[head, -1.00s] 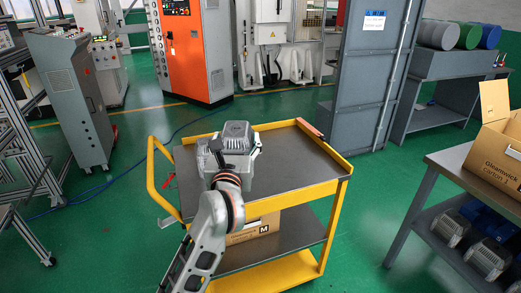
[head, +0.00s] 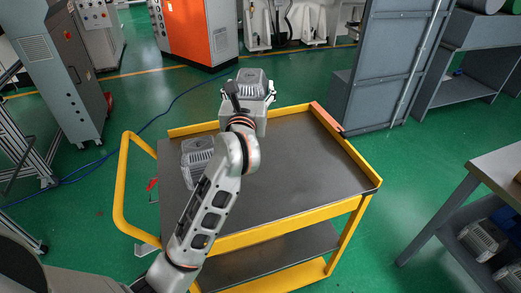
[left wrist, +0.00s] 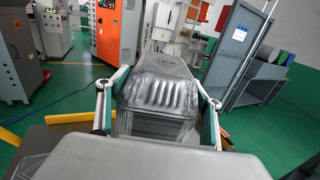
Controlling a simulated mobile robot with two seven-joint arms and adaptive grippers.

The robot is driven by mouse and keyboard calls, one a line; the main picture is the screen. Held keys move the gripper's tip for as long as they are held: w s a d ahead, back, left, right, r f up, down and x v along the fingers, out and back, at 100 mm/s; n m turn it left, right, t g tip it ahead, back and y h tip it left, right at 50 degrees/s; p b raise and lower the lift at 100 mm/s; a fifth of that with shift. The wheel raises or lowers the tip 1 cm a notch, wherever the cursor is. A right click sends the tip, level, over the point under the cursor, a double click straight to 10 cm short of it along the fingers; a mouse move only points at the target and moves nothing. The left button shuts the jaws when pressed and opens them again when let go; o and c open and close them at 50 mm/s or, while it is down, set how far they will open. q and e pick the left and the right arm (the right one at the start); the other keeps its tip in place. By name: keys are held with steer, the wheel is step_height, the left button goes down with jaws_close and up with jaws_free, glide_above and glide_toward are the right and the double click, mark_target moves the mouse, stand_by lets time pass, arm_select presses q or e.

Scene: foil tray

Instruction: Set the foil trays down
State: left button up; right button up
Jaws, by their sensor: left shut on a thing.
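My left gripper (head: 248,97) is shut on a stack of grey foil trays (head: 254,84), upside down with ribbed bases up. The stack is at the back edge of the yellow cart (head: 300,216); I cannot tell whether it touches the top. In the left wrist view the stack (left wrist: 160,88) sits between the two fingers (left wrist: 157,100), one on each side. Another foil tray or stack (head: 197,157) rests on the left part of the cart's dark top, apart from the held one and partly behind my arm. My right gripper is not in view.
The middle and right of the cart top (head: 300,170) are clear. A raised yellow rim runs round it, with a red piece (head: 326,117) at the back right corner. A grey table (head: 495,180) stands at the right, with more trays (head: 481,240) below.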

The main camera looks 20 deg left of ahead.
arm_select(q)
steer(key=shift+s+f+b, duration=0.15)
steer(key=shift+f+b, duration=1.85)
steer(key=shift+f, duration=7.65)
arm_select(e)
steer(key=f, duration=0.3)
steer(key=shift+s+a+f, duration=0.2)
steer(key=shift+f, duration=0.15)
arm_select(q)
steer(key=shift+f, duration=0.1)
steer(key=o, duration=1)
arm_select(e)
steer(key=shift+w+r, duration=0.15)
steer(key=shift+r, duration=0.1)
